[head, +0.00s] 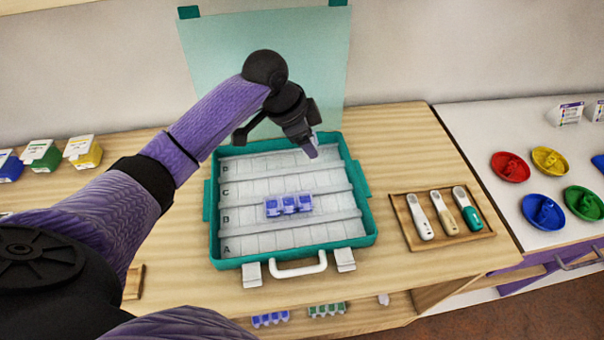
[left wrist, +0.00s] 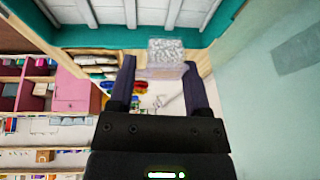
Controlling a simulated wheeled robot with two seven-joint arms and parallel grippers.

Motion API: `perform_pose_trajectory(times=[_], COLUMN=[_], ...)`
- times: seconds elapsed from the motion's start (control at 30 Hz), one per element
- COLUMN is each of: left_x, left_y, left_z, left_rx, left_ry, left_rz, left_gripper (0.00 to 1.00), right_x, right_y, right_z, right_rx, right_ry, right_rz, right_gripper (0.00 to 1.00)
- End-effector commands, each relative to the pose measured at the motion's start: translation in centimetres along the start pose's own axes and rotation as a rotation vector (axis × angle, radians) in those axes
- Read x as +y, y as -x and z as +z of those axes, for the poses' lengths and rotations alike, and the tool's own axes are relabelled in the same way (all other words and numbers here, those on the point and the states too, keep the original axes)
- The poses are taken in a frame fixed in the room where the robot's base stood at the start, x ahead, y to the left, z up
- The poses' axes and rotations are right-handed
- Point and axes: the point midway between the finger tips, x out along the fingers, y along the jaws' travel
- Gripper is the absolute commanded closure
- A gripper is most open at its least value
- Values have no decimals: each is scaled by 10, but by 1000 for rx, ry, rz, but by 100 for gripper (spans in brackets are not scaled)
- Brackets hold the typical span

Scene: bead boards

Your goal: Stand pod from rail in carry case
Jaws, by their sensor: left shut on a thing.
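My left gripper (head: 311,148) is over the back right part of the open teal carry case (head: 363,215). In the left wrist view, its two fingers (left wrist: 160,82) are shut on a pod (left wrist: 166,52) with a clear, speckled upper part and a pale lilac lower part. In the head view, the gripper mostly hides this pod. The case has several pale rows, lettered A at the front to D at the back. A group of blue pods (head: 288,205) stands in row B. I cannot tell whether the held pod touches the case. My right gripper is not in view.
The case's raised lid (head: 265,60) stands behind it. A wooden tray (head: 483,235) with three scoop-like tools lies to the right. Blue pods (head: 270,319) and green pods (head: 327,309) sit below the table's front edge. Coloured dishes (head: 510,167) stand on the white counter.

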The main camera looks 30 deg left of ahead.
Motion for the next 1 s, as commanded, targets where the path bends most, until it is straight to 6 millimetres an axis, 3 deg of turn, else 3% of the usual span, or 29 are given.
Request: perform_pose_trajectory(times=[0.43, 0.77, 0.8, 0.87, 1.0], left_x=[10, 10, 10, 10, 10], left_y=[-89, -91, -91, -91, -91], left_z=[38, 38, 39, 38, 38], left_rx=[-3, -2, -2, -2, -2], left_ry=[2, 0, 0, 0, 0], left_rz=[4, 0, 0, 0, 0], left_gripper=[100, 100, 33, 23, 23], right_x=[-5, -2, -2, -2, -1], right_y=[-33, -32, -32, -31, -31], right_z=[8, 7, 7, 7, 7], right_rx=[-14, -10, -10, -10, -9], right_ry=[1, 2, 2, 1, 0], right_rz=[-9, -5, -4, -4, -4], right_gripper=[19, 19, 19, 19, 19])
